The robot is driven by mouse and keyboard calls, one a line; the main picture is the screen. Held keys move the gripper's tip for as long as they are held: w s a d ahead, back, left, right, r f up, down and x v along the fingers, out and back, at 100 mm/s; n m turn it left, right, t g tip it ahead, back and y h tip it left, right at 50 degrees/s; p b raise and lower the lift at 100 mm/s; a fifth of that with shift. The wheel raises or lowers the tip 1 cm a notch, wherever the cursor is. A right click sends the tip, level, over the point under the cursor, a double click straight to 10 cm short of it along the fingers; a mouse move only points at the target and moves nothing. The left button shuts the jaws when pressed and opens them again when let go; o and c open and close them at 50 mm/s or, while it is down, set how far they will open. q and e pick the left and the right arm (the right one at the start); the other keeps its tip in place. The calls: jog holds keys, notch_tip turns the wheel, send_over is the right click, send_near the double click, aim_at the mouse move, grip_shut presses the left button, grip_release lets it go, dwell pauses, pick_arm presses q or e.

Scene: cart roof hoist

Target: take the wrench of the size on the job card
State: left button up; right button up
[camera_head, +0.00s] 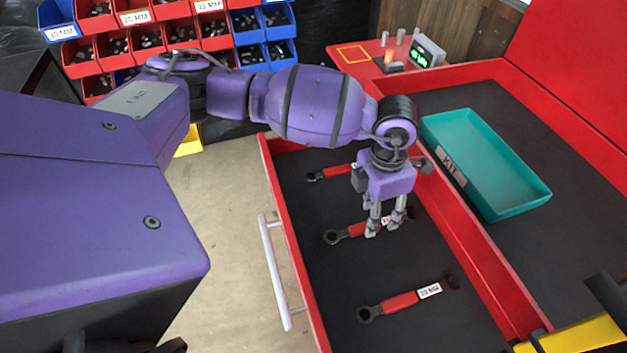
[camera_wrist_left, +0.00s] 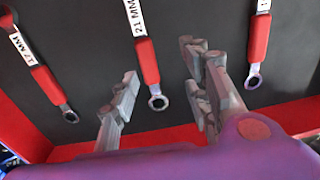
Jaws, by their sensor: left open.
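Three red-handled wrenches lie apart in the open red drawer (camera_head: 290,250). The far wrench (camera_head: 338,171) reads 17 MM in the left wrist view (camera_wrist_left: 48,85). The middle wrench (camera_head: 357,230) reads 21 MM there (camera_wrist_left: 147,60). The near wrench (camera_head: 400,303) also shows at the right of that view (camera_wrist_left: 258,40), its label cut off. My left gripper (camera_head: 382,230) is open and empty, pointing down over the middle wrench and partly hiding it. In the wrist view that wrench appears between its fingers. No readable job card is in view. My right gripper is out of view.
A teal KIT tray (camera_head: 510,203) stands empty on the dark cart top right of the drawer. A small device with a green display (camera_head: 426,51) stands on a red surface behind. Red and blue parts bins (camera_head: 84,60) fill the back left. The drawer handle (camera_head: 275,270) faces left.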

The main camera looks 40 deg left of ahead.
aim_at(353, 231)
pick_arm(q)
jog(key=shift+w+a+r+y, duration=0.1)
jog(key=shift+w+a+y, duration=0.2)
jog(key=shift+w+a, duration=0.3)
jog(key=shift+s+a+f, duration=0.1)
jog(key=shift+f, duration=0.15)
notch_tip(353, 231, down, 7)
jog(key=shift+r, duration=0.15)
grip_shut()
